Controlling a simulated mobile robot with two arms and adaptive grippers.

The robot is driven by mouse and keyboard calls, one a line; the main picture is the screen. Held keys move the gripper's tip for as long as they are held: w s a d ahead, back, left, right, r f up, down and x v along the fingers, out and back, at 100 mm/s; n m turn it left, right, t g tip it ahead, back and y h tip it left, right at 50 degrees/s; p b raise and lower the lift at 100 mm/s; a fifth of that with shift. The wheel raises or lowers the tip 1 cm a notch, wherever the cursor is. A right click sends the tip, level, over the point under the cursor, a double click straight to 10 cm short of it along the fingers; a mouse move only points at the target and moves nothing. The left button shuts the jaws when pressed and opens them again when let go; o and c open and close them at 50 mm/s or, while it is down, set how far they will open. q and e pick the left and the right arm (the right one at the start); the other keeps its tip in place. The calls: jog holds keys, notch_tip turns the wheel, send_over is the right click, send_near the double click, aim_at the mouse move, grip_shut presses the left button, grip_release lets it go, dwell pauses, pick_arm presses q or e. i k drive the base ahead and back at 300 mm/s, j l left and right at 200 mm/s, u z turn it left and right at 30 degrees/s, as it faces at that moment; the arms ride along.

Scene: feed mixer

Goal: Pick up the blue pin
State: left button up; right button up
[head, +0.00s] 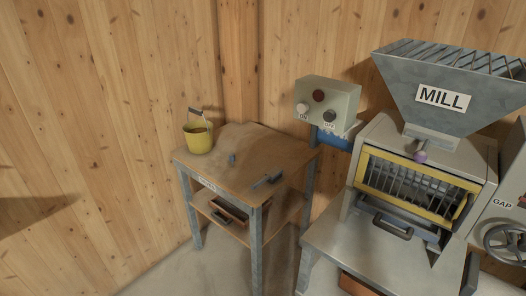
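A small blue-grey upright piece (231,159) stands on the wooden top of the small side table (255,150), near its middle. It looks like the blue pin, but it is too small to make out its shape well. Nothing touches it that I can see. Neither of my grippers is in the head view.
A yellow bucket (198,139) stands at the table's back left corner. A dark flat tool (267,180) lies near its front right. The mill (425,170), with its hopper (450,85) and yellow-framed guard, stands at right. A control box (327,102) is behind the table.

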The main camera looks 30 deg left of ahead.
aim_at(231, 156)
jog(key=j+z, duration=0.25)
jog(key=z, duration=0.2)
jog(key=i+j+z, duration=0.1)
jog(key=j+z, duration=0.15)
jog(key=z, duration=0.2)
jog(key=j+z, duration=0.15)
jog(key=j, duration=0.35)
jog(key=k+j+z, duration=0.1)
jog(key=j, duration=0.4)
jog(key=j+z, duration=0.15)
jog(key=j, duration=0.35)
jog(key=k+j+z, duration=0.15)
jog(key=j, duration=0.3)
jog(key=k+j+z, duration=0.1)
jog(key=j, duration=0.4)
